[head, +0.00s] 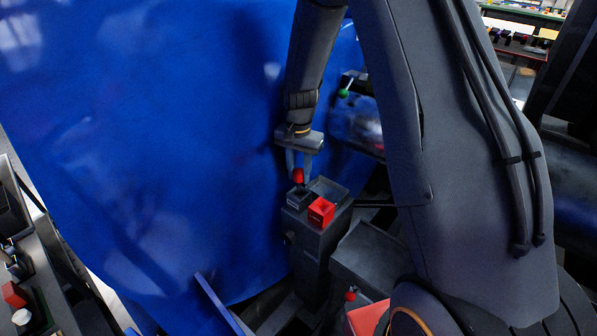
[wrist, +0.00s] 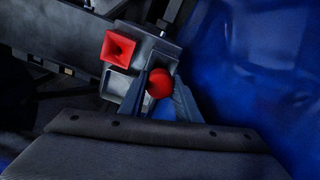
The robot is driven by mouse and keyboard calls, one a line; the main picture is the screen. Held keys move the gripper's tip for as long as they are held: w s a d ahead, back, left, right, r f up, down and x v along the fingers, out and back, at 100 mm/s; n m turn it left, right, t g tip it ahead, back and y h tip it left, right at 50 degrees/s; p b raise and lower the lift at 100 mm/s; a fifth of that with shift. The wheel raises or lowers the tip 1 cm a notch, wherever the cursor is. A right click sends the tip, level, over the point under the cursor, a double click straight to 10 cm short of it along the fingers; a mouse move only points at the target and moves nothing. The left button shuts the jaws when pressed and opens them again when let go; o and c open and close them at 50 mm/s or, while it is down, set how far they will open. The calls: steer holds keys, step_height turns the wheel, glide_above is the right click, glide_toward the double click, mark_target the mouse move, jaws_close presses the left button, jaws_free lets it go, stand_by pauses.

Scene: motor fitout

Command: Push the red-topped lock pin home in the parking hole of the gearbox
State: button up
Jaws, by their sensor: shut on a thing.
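The red-topped lock pin (head: 298,176) is between the fingers of my gripper (head: 302,170), directly over a small black block on a dark pedestal. In the wrist view its round red top (wrist: 159,83) sits between the two fingertips of my gripper (wrist: 160,88), which are shut on it. The pin's lower end is hidden, so I cannot tell whether it is in the black block (head: 299,200) or just above it. I cannot tell for sure which part is the gearbox or its parking hole.
A red block with a square funnel-like opening (head: 321,211) stands beside the black block, and an open grey tray (head: 328,187) lies behind. A large blue panel (head: 150,150) fills the left. A green-knobbed lever (head: 343,93) is near my arm. Another red knob (head: 350,295) shows lower down.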

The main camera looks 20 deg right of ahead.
steer(key=shift+f, duration=0.4)
steer(key=o, duration=1.2)
steer(key=shift+o, duration=0.2)
steer(key=shift+r, duration=0.1)
steer(key=shift+r+b, duration=1.2)
steer(key=shift+r, duration=2.65)
steer(key=shift+a, duration=0.1)
steer(key=s+a+p, duration=0.3)
steer(key=s+a, duration=0.3)
steer(key=a, duration=0.4)
steer(key=shift+s, duration=0.35)
steer(key=shift+d, duration=0.1)
